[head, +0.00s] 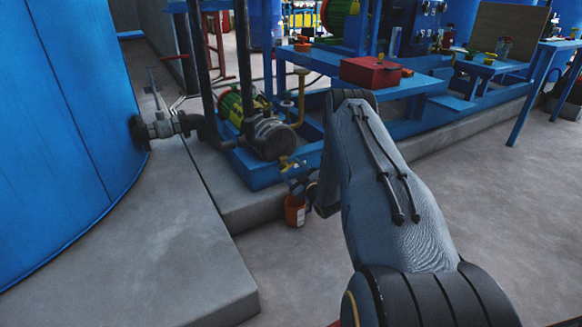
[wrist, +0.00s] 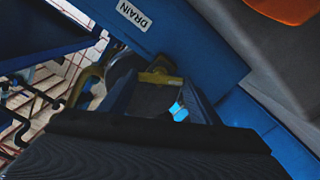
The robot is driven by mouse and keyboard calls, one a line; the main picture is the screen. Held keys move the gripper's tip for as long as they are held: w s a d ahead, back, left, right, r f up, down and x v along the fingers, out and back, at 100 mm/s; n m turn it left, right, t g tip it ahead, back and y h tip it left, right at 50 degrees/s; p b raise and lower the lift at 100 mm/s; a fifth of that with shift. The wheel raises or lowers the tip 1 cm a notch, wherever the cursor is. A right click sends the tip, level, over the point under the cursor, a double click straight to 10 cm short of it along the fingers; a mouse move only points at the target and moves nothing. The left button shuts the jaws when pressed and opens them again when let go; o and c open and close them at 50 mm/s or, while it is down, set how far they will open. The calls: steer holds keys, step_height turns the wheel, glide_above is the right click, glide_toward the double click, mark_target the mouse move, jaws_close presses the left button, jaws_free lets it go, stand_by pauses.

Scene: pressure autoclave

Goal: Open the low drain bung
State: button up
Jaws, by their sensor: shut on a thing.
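The drain bung shows as a yellow bar-like piece (wrist: 160,78) in the wrist view, just below a white DRAIN label (wrist: 134,14) on a blue beam. My gripper (wrist: 157,88) is at the bung, its dark fingers on either side and shut on it. In the head view my gripper (head: 303,182) is low beside the blue skid, partly hidden by my arm. A small yellow part (head: 286,163) shows beside it there. The bung's threads and seat are hidden.
An orange bucket (head: 295,211) stands on the floor just below my gripper; its orange shows in the wrist view (wrist: 285,8). A motor and pump (head: 270,137) sit above on the skid. A large blue tank (head: 65,130) is left.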

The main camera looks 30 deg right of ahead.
steer(key=n+p, duration=0.3)
steer(key=n, duration=0.4)
steer(key=shift+s+a+f+p, duration=0.1)
steer(key=shift+f+p, duration=0.05)
steer(key=shift+p, duration=0.2)
steer(key=n+p, duration=0.2)
steer(key=n, duration=0.4)
steer(key=shift+f+n+p, duration=0.1)
steer(key=shift+n+p, duration=0.2)
steer(key=shift+p, duration=0.05)
steer(key=n+p, duration=0.4)
steer(key=n, duration=0.9)
steer(key=shift+f, duration=0.2)
steer(key=shift+d+n, duration=0.2)
steer(key=shift+n, duration=0.1)
steer(key=o, duration=1)
steer(key=shift+o, duration=0.2)
steer(key=s+p, duration=0.3)
steer(key=s, duration=0.4)
steer(key=shift+s, duration=0.35)
